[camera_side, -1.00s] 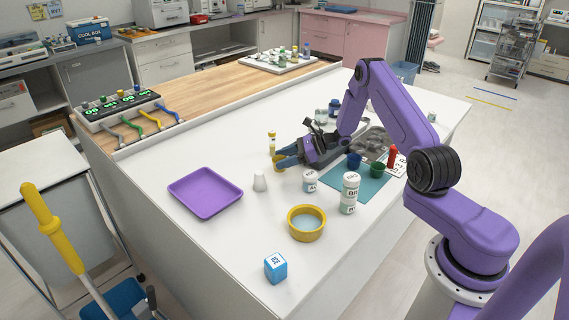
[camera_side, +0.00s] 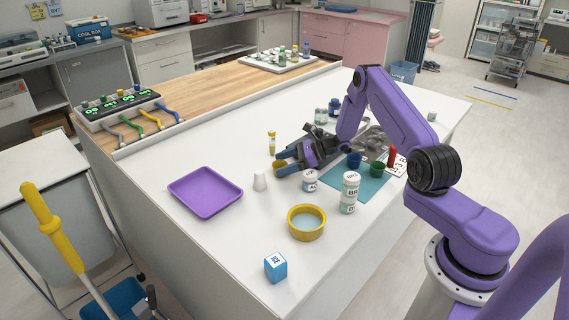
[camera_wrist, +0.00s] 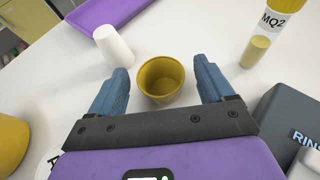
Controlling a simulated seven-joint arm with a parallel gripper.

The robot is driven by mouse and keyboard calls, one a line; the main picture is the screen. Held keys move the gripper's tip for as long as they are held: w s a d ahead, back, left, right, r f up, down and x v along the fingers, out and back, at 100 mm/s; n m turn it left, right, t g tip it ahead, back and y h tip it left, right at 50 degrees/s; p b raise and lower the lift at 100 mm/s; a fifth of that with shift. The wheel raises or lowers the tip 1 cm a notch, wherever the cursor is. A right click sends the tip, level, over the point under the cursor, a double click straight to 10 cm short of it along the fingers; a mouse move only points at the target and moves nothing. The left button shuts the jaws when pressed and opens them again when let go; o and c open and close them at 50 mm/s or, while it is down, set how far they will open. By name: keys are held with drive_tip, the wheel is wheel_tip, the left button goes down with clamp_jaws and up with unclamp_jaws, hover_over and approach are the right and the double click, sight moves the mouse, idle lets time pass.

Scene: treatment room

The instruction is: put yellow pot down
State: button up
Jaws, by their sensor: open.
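The yellow pot (camera_wrist: 160,90) stands upright and empty on the white table, open end up. It also shows in the side view (camera_side: 279,168), partly covered by a finger. My gripper (camera_wrist: 161,72) is open, one blue finger on each side of the pot, with visible gaps between fingers and pot. In the side view my gripper (camera_side: 281,162) is low over the table, reaching left toward the pot.
A white cone-like piece (camera_side: 260,181) stands close by, left of the pot. A yellow-capped vial (camera_side: 271,142) is behind it. A labelled jar (camera_side: 310,181), stacked jars (camera_side: 350,190) and a yellow bowl (camera_side: 307,223) are in front. A purple tray (camera_side: 205,192) lies left, with bare table around it.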

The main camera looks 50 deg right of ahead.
drive_tip(key=v, duration=1.1)
drive_tip(key=shift+s+d+r, duration=0.2)
drive_tip(key=shift+s+d, duration=0.05)
drive_tip(key=shift+s, duration=0.05)
drive_tip(key=s+a+r+n+g, duration=0.35)
drive_tip(key=a+n, duration=0.25)
drive_tip(key=a, duration=0.2)
drive_tip(key=s+a+r+n+g, duration=0.3)
drive_tip(key=a+n+g, duration=0.2)
drive_tip(key=a, duration=0.3)
drive_tip(key=s+a+r+n+g, duration=0.35)
drive_tip(key=a+n, duration=0.25)
drive_tip(key=a, duration=0.2)
drive_tip(key=s+r+n+t+h, duration=0.1)
drive_tip(key=s+r+n+h, duration=0.2)
drive_tip(key=s+n, duration=0.8)
drive_tip(key=s+a+r+n+t+h, duration=0.1)
drive_tip(key=s+r+n+h, duration=0.1)
drive_tip(key=s+n+h, duration=0.4)
drive_tip(key=s+n, duration=0.5)
drive_tip(key=s, duration=0.2)
drive_tip(key=shift+s+a+r+n+t, duration=0.2)
drive_tip(key=shift+r+n+t, duration=0.1)
drive_tip(key=shift+r+t, duration=0.1)
